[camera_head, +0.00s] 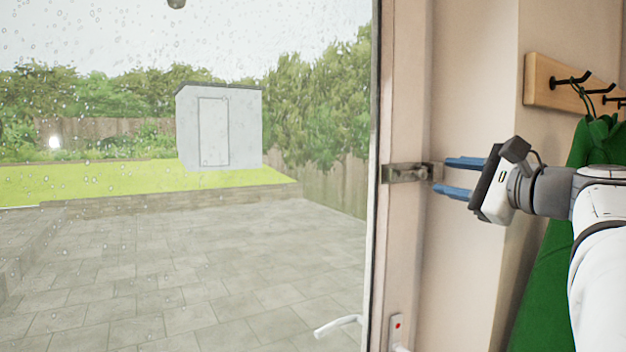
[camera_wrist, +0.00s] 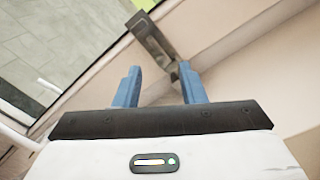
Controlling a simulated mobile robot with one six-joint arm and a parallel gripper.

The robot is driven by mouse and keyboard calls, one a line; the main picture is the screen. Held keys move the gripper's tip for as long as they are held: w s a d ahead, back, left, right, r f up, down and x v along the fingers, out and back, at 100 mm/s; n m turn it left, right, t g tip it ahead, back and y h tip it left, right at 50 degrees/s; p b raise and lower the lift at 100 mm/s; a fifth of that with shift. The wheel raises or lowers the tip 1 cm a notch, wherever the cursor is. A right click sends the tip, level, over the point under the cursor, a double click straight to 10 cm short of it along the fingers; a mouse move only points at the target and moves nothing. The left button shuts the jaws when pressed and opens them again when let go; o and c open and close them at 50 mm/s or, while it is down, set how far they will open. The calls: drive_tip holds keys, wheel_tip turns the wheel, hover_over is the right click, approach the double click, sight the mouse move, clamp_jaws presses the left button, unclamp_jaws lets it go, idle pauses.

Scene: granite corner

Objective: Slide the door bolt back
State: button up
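The metal door bolt (camera_head: 407,172) is mounted at the door's edge beside the frame, at mid-height in the head view. In the wrist view its plate (camera_wrist: 151,40) lies beyond my fingertips, and a small metal end reaches down between them, closer to the right finger. My gripper (camera_head: 441,175) has two blue fingers set apart, one above and one below the level of the bolt's right end. In the wrist view the gripper (camera_wrist: 160,67) is open, with a clear gap between the fingers. I cannot tell whether a finger touches the bolt.
A white door handle (camera_head: 338,326) and a plate with a red mark (camera_head: 397,325) are low on the door side. A wooden hook rail (camera_head: 540,80) and a green coat (camera_head: 548,290) are on the right wall near my arm. Wet glass fills the left.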

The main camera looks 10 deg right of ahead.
sight(420, 175)
drive_tip(key=x, duration=0.3)
drive_tip(key=d+p+x, duration=0.1)
drive_tip(key=x, duration=0.5)
drive_tip(key=shift+w+d+f, duration=0.2)
drive_tip(key=shift+d+f, duration=0.1)
drive_tip(key=shift+f, duration=0.05)
drive_tip(key=shift+w+d, duration=0.1)
drive_tip(key=shift+d, duration=0.05)
drive_tip(key=shift+c, duration=0.5)
